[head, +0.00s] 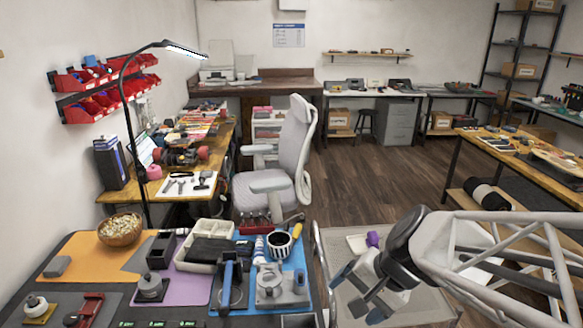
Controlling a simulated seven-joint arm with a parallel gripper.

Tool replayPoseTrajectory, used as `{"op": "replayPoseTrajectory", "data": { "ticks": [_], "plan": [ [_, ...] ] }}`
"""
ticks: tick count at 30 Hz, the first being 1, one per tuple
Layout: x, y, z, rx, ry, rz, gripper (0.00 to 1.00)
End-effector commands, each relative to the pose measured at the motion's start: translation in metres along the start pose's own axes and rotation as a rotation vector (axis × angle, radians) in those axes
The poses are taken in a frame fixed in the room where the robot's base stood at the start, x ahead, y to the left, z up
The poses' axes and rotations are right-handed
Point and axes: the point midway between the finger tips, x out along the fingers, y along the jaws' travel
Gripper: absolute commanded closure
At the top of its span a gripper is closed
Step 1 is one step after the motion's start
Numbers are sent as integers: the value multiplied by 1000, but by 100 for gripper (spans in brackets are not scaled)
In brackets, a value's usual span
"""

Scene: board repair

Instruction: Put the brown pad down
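My gripper (360,294) hangs at the lower right, pointing down and left over a light grey cart top. Its two bluish fingertips show some way apart. A dark part shows between them, and I cannot tell whether it is part of the gripper or a held thing. I cannot make out a brown pad for sure. A small brown patch (72,319) shows on the grey mat at the bottom left, beside a red tool (88,308), too small to identify.
The grey cart (420,305) bears a purple item (373,239). The bench to the left is crowded: a wooden bowl (120,231), an orange mat (75,250), a cream tray (188,262), a black-and-white cup (279,244) and a blue mat (297,260). A lamp (128,105) and chair (290,160) stand behind.

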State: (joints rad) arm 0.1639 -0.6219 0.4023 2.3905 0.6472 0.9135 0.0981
Motion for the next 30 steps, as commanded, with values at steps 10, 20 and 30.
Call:
{"op": "replayPoseTrajectory", "data": {
  "ticks": [10, 20, 30],
  "plan": [
    [-56, 14, 32, -478, 96, 310, 13],
    [-84, 21, 36, -672, 152, 455, 13],
    [-84, 21, 36, -676, 154, 459, 13]
  ]
}}
